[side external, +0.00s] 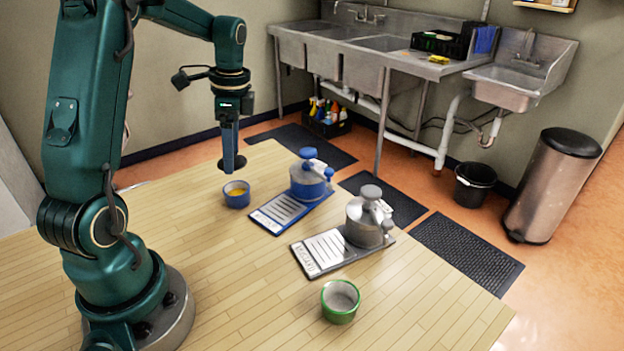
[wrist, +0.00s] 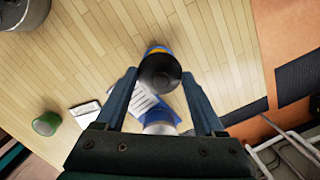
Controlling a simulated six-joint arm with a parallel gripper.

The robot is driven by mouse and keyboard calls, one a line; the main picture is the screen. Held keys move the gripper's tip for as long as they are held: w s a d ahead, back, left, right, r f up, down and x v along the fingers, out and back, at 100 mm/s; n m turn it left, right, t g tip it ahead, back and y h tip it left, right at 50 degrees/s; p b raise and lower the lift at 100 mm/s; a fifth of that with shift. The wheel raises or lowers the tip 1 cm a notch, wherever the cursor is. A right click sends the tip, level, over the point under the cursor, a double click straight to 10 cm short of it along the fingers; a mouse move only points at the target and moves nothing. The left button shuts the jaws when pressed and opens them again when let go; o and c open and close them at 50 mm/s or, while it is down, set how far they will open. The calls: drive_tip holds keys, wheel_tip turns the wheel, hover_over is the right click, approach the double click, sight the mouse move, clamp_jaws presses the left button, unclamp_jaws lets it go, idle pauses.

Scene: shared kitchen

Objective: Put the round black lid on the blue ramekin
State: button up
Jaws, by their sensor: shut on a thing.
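The round black lid (side external: 240,162) is held at the tips of my gripper (side external: 231,163), above the table. In the wrist view the lid (wrist: 160,72) shows as a dark round shape between the two fingers of my gripper (wrist: 160,76). The blue ramekin (side external: 237,198) stands upright on the wooden table, just below the lid and apart from it, with something yellow-orange inside. In the wrist view the lid hides most of the ramekin, and only a strip of its rim (wrist: 158,48) shows past the lid.
A blue-lidded pot (side external: 311,180) on a blue board (side external: 283,212) stands right of the ramekin. A grey pot (side external: 368,226) on a grey board (side external: 325,252) stands further right. A green ramekin (side external: 340,304) sits near the front. The table (side external: 250,300) is clear at front left.

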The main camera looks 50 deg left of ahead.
sight(235, 163)
drive_tip(key=shift+f, duration=2.45)
drive_tip(key=shift+f, duration=0.65)
drive_tip(key=o, duration=1)
drive_tip(key=shift+r, duration=0.15)
drive_tip(key=shift+w+d+r, duration=0.15)
drive_tip(key=shift+r, duration=1.65)
drive_tip(key=shift+w+d+r, duration=0.15)
drive_tip(key=shift+r, duration=1.6)
drive_tip(key=shift+w+d+r, duration=0.15)
drive_tip(key=shift+r, duration=1.65)
